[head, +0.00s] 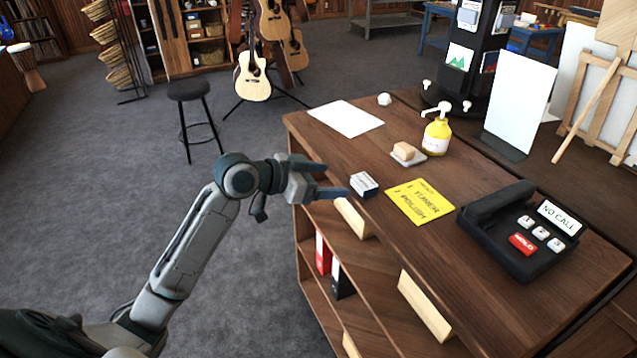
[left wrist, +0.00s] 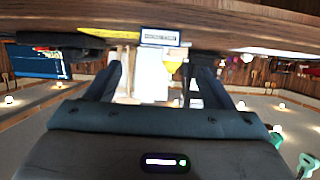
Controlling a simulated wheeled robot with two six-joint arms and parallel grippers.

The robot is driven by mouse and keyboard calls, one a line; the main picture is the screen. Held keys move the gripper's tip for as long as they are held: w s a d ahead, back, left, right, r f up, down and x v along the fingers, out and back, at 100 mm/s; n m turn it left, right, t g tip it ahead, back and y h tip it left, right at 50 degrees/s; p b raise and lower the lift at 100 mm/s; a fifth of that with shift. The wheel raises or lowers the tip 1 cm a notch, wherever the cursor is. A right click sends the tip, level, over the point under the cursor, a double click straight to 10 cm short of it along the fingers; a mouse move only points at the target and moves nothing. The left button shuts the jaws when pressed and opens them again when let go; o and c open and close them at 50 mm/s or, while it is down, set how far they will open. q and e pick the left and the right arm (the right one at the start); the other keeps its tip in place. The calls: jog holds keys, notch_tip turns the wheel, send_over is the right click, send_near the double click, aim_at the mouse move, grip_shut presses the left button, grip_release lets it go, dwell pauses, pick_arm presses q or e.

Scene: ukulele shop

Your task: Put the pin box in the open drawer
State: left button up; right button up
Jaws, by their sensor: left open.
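The small box (head: 363,184), white and dark blue with print on it, sits on the wooden counter (head: 395,240) near its left edge. I take it to be the pin box. My left gripper (head: 335,181) is open and empty. Its fingers point at the box from the left, with the tips close to it but not around it. In the left wrist view the box (left wrist: 160,37) shows ahead, between and beyond the fingers (left wrist: 155,80). Pale wood panels (head: 424,305) show along the counter's open side. I cannot tell which is the open drawer. My right gripper is out of view.
On the counter are a yellow note (head: 420,201), a white sheet (head: 345,118), a soap-like block on a dish (head: 404,151), a yellow pump bottle (head: 437,136) and a black phone (head: 515,230). Red and black binders (head: 323,252) stand on the shelf below. Floor left is mostly clear.

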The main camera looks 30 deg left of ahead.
pick_arm(q)
jog(key=shift+v, duration=0.95)
jog(key=shift+d, duration=0.1)
